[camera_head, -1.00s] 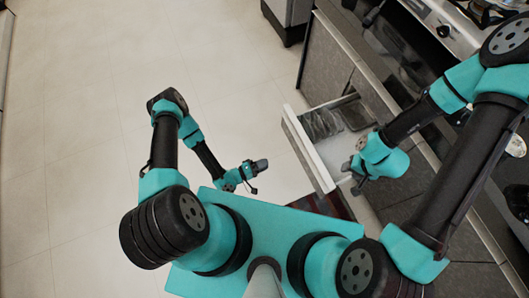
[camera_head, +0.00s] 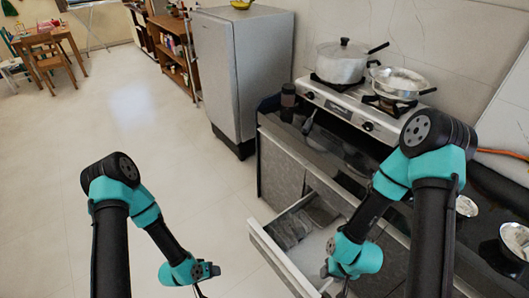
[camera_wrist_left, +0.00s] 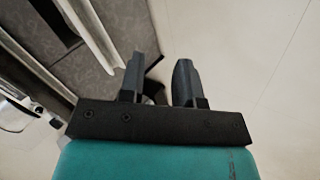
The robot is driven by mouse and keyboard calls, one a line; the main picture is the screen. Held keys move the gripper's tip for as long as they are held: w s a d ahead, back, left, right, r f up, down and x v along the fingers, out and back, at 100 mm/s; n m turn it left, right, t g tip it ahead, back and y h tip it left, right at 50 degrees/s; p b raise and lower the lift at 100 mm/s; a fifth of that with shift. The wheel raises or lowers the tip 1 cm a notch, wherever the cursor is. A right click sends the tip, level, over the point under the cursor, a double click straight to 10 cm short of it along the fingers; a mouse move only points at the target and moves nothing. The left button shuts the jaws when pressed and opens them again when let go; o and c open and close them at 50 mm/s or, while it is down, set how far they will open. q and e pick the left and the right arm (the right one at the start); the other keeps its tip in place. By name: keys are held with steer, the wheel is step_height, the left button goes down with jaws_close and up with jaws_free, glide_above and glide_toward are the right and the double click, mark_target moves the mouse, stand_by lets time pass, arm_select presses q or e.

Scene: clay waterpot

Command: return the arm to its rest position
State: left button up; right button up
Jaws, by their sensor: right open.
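My left gripper (camera_head: 208,270) hangs over bare floor at the lower middle of the head view. In the left wrist view its two fingers (camera_wrist_left: 160,72) stand apart with nothing between them. My right arm reaches down to the open drawer (camera_head: 280,260). My right gripper (camera_head: 330,272) is at the drawer's right side, open, with its fingers small and partly hidden by the wrist. I cannot tell whether it touches the drawer. Both arms are bent at the elbow.
The drawer sticks out from a grey cabinet (camera_head: 283,165) and holds greyish items. A stove (camera_head: 350,112) with a lidded pot (camera_head: 341,66) and a pan (camera_head: 398,84) stands behind. A fridge (camera_head: 222,75) is at the back. The floor at left is clear.

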arm_select(q)
steer(key=s+a+r+g+y, duration=0.2)
steer(key=s+r, duration=0.3)
steer(key=r, duration=0.6)
steer(key=shift+r+m+g+y, duration=0.3)
steer(key=shift+g+y, duration=0.1)
steer(key=shift+g, duration=0.2)
